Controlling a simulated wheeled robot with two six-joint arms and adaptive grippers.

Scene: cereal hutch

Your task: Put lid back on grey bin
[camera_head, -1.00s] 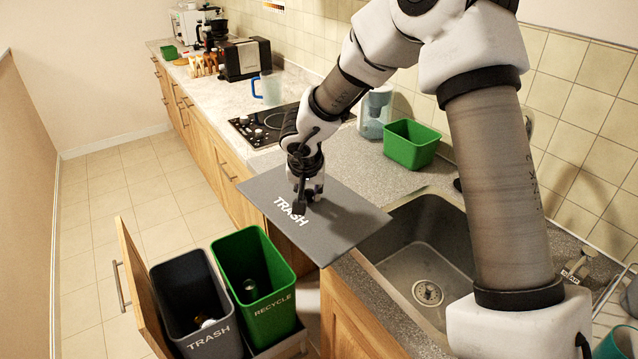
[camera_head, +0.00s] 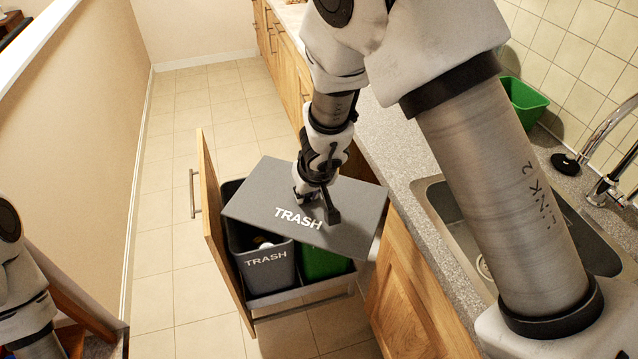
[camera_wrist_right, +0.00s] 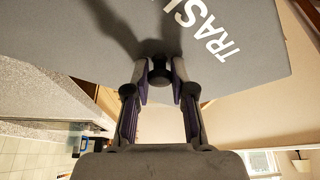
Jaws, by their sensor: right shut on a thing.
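The grey lid (camera_head: 345,208), printed TRASH, is a flat slab held above the two bins in the head view. My right gripper (camera_head: 318,200) is shut on the lid's dark knob, which shows between the fingers in the right wrist view (camera_wrist_right: 160,72). The lid is a little tilted and hangs over the back of the grey TRASH bin (camera_head: 270,268) and most of the green bin (camera_head: 322,263). The front of the grey bin is uncovered, with something pale inside. The lid appears apart from the bin rims. My left gripper is out of view; part of my left arm shows at the left edge.
The bins stand in a pulled-out drawer whose wooden front (camera_head: 222,230) rises left of the grey bin. The counter (camera_head: 400,135) with the sink (camera_head: 445,200) lies to the right. A green container (camera_head: 524,100) stands on it. The tiled floor left of the drawer is clear.

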